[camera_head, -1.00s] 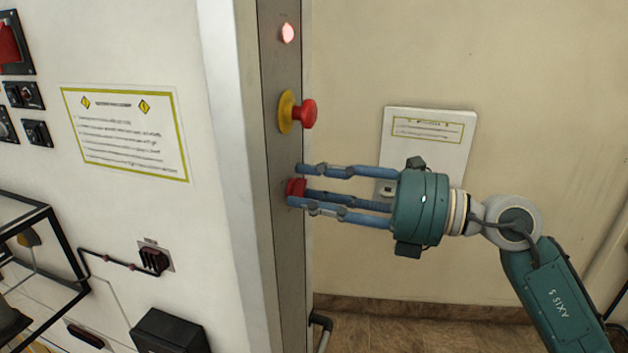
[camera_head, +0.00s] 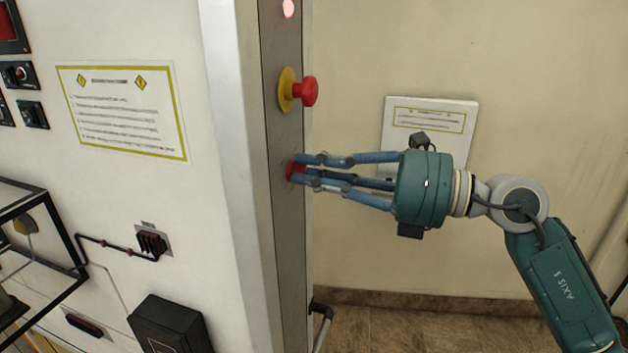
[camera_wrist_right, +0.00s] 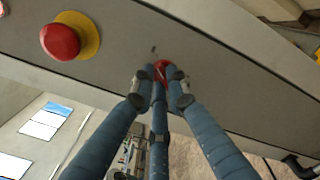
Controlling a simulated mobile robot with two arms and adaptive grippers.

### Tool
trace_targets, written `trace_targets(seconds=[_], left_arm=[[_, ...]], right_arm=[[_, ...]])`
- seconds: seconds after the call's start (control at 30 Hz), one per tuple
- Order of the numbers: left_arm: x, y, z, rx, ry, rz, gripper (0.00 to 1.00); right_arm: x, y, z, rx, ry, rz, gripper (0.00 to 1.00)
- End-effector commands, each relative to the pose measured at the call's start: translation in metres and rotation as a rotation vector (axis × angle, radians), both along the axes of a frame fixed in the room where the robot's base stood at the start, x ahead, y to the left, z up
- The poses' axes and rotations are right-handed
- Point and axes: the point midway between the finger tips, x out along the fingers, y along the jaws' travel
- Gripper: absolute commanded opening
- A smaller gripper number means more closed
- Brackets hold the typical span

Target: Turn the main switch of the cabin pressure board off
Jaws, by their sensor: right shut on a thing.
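The red main switch (camera_head: 291,171) sits on the narrow grey side panel, below the emergency stop button. My right gripper (camera_head: 300,172) comes in from the right with its blue fingers closed around the switch, hiding most of it. In the right wrist view the red switch (camera_wrist_right: 162,69) shows between the fingertips of the right gripper (camera_wrist_right: 160,78), which touch it from both sides. The switch's exact angle is hard to make out. My left gripper is not in view.
A red mushroom button (camera_head: 308,93) on a yellow collar sits just above the switch; it also shows in the wrist view (camera_wrist_right: 60,42). A lit red lamp (camera_head: 289,8) is higher up. A white box (camera_head: 428,125) hangs on the wall behind my gripper.

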Motion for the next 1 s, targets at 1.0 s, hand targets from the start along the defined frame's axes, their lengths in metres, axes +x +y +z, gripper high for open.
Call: trace_targets(seconds=[1.0], left_arm=[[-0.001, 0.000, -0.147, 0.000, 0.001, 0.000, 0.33]], right_arm=[[-0.004, 0.001, -0.008, -0.290, -0.903, -0.001, 0.00]])
